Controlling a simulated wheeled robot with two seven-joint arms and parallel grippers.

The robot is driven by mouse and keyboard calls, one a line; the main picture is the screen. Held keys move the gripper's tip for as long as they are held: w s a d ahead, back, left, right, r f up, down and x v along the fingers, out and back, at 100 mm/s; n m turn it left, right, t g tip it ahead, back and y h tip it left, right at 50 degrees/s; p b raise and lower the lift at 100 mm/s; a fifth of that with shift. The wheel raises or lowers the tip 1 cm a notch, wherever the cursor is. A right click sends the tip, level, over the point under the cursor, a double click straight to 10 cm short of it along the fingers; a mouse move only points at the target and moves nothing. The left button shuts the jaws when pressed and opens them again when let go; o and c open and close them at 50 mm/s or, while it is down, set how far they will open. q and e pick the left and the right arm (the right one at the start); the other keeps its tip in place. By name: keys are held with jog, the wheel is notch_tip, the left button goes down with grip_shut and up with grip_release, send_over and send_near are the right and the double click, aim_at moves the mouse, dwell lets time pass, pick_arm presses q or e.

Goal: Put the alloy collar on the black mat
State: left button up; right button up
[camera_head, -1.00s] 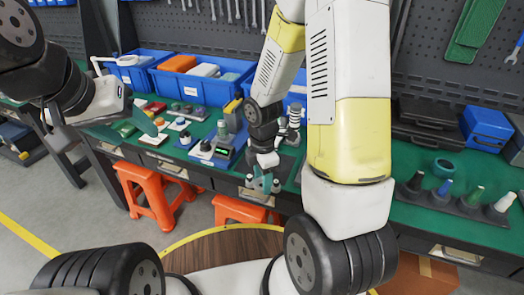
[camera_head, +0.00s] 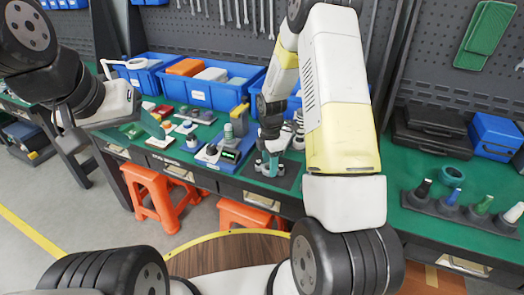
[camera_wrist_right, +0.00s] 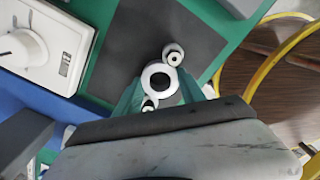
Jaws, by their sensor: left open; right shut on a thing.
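The black mat (camera_head: 288,181) lies on the green bench; in the right wrist view it is a dark panel (camera_wrist_right: 176,27). My right gripper (camera_head: 269,168) points down over the mat. In the wrist view its teal fingers (camera_wrist_right: 160,92) are shut on the alloy collar (camera_wrist_right: 159,68), a pale ring with a dark hole. Small round metal parts show at its far and near edges. I cannot tell whether the collar touches the mat. My left gripper (camera_head: 116,122) is open, empty and far to the left of the mat, over the bench's left part.
A blue device (camera_head: 222,150) stands left of the mat; a white panel with a knob (camera_wrist_right: 45,45) is beside it in the wrist view. Blue bins (camera_head: 210,92) line the back. A teal ring (camera_head: 452,175) and a rack of coloured handles (camera_head: 465,208) are at right. Orange stools (camera_head: 155,192) stand in front.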

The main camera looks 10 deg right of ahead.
jog(key=shift+f, duration=0.2)
jog(key=o, duration=1.3)
jog(key=shift+o, duration=0.2)
jog(key=s+r+m+t, duration=0.1)
jog(key=s+r+m, duration=0.15)
jog(key=r, duration=0.85)
jog(key=s+r+m+t, duration=0.1)
jog(key=s+r+m, duration=0.15)
jog(key=r, duration=0.85)
jog(key=s+a+r+m+t+y, duration=0.1)
jog(key=s+r+m+t, duration=0.1)
jog(key=s+r+m, duration=0.4)
jog(key=s+a+r+m+t+y, duration=0.1)
jog(key=s+r+m+t, duration=0.1)
jog(key=s+r+m, duration=0.3)
jog(key=shift+s+r+m, duration=0.35)
jog(key=shift+s+m, duration=1.45)
jog(key=shift+s, duration=2.05)
